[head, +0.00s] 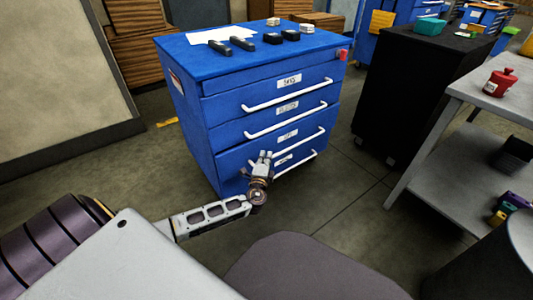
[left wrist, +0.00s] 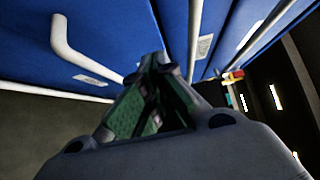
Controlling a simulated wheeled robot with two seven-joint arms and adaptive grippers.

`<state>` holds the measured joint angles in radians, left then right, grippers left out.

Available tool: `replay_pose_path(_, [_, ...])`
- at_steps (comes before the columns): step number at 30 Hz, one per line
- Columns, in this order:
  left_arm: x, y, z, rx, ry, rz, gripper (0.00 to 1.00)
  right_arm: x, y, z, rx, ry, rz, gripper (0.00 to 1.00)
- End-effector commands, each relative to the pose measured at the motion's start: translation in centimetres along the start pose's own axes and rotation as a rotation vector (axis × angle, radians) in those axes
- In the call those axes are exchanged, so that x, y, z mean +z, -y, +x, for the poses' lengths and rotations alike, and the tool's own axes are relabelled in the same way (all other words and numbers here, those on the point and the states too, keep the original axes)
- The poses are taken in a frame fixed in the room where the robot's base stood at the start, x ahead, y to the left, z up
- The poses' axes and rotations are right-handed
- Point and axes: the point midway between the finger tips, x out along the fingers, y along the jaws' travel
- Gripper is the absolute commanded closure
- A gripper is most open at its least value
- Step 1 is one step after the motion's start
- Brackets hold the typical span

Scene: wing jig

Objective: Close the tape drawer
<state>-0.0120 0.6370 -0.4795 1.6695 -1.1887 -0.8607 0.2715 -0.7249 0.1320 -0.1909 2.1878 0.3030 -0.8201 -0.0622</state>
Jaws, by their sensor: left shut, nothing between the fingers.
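The blue drawer cabinet (head: 187,98) stands ahead in the head view, with several stacked drawers, white bar handles and small white labels too blurred to read surely. The third drawer down (head: 232,157) appears to stand slightly proud of the drawers above it; how far is hard to tell. My left gripper (head: 264,154) is shut and empty, in front of the lower drawers, overlapping them in the picture. In the left wrist view the shut fingers (left wrist: 155,65) point at the blue drawer fronts, close to a white handle (left wrist: 72,50). Contact cannot be told. My right gripper is out of view.
Dark blocks (head: 243,38) and white sheets (head: 212,34) lie on the cabinet top. The floor between is clear.

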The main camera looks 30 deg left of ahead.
Motion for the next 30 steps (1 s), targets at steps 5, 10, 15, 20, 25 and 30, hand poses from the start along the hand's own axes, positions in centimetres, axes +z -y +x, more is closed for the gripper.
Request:
replay_pose_path(5, [0.0,0.1,-1.9,0.002,0.0,-0.001,1.0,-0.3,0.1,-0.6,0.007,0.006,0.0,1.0])
replay_pose_path(10, [0.0,0.1,-3.7,0.002,-0.001,-0.002,1.0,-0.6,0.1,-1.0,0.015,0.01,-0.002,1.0])
replay_pose_path(15, [0.0,0.1,-5.3,0.002,0.0,-0.001,1.0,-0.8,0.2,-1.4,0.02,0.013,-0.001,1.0])
replay_pose_path(20, [0.0,0.1,-6.1,0.0,0.0,0.0,1.0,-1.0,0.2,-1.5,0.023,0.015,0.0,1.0])
replay_pose_path(25, [0.0,0.0,-6.5,0.0,0.0,-0.001,1.0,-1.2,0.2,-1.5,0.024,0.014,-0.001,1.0])
replay_pose_path(30, [0.0,0.0,-6.5,0.0,0.0,-0.001,1.0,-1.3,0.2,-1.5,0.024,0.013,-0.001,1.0])
